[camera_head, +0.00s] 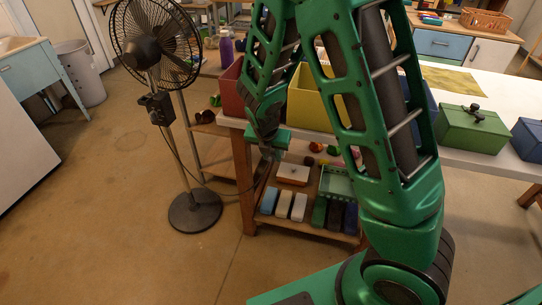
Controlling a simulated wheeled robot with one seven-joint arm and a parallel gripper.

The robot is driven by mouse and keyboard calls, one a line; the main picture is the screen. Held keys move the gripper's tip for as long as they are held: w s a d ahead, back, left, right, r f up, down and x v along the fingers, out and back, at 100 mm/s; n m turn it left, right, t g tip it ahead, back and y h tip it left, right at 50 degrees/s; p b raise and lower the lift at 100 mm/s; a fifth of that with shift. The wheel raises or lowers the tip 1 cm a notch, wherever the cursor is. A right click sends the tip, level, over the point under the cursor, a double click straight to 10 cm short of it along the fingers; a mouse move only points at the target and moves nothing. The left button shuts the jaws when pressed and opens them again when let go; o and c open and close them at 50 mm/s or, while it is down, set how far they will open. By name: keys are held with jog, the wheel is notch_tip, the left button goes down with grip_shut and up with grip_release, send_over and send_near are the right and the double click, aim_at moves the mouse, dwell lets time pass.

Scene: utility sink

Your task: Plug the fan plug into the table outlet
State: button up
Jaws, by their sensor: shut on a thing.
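The black standing fan (158,45) is at the upper left, on a pole with a round base (195,210) on the floor. Its dark cord (182,160) runs from the box on the pole, sags to the right and rises to my gripper (264,171). My gripper points down in front of the table's near left corner, close to the wooden leg. It is shut on the fan plug at the cord's end; the plug is too small and dark to make out. I cannot make out the table outlet; my arm covers part of the table edge.
The white-topped table (470,158) carries a red bin (231,90), a yellow bin (310,100) and a green box (470,129). Its lower shelf holds several small boxes and a green crate (337,182). A grey trash bin (78,72) stands at left. The front left floor is clear.

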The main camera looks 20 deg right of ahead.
jog(key=shift+w+d, duration=0.1)
jog(key=shift+d, duration=0.05)
jog(key=o, duration=1.1)
jog(key=shift+r, duration=0.15)
jog(key=v, duration=1)
jog(key=shift+r, duration=0.15)
